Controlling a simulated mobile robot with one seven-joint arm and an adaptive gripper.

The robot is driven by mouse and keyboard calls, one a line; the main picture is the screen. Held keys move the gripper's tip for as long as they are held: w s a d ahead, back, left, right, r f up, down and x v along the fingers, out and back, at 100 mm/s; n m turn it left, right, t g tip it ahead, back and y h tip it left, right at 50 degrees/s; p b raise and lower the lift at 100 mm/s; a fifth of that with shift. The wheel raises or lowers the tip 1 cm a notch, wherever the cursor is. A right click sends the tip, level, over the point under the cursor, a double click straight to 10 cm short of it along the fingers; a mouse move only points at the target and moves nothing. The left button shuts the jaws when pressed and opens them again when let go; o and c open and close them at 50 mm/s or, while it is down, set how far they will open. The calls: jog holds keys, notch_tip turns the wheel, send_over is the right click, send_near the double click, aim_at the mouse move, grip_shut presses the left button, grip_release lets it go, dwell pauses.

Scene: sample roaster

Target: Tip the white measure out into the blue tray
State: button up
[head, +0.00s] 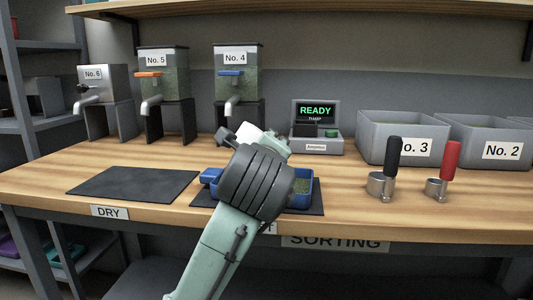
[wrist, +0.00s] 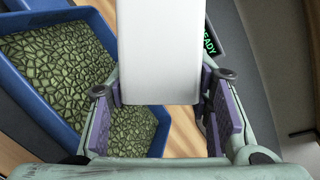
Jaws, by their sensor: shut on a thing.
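The white measure (wrist: 160,50) is between the purple-padded fingers of my gripper (wrist: 163,108) in the wrist view. My gripper is shut on it. Only a plain white side faces the wrist camera, so its mouth and contents are hidden. In the head view, a bit of the white measure (head: 247,133) shows beyond my wrist. The blue tray (head: 301,205) sits on a dark mat, partly hidden behind my arm. The tray (wrist: 24,104) is to the left of the measure in the wrist view, with green beans spread in it.
A READY display unit (head: 316,128) stands behind the tray. Dispensers No. 4 (head: 239,75), No. 5 and No. 6 stand at the back left. Black-handled (head: 381,184) and red-handled (head: 437,187) scoops are at right, before grey bins (head: 383,153). The DRY mat (head: 133,184) is empty.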

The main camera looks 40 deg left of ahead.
jog(key=shift+r, duration=0.1)
jog(key=shift+r+p, duration=1.35)
jog(key=shift+r, duration=0.15)
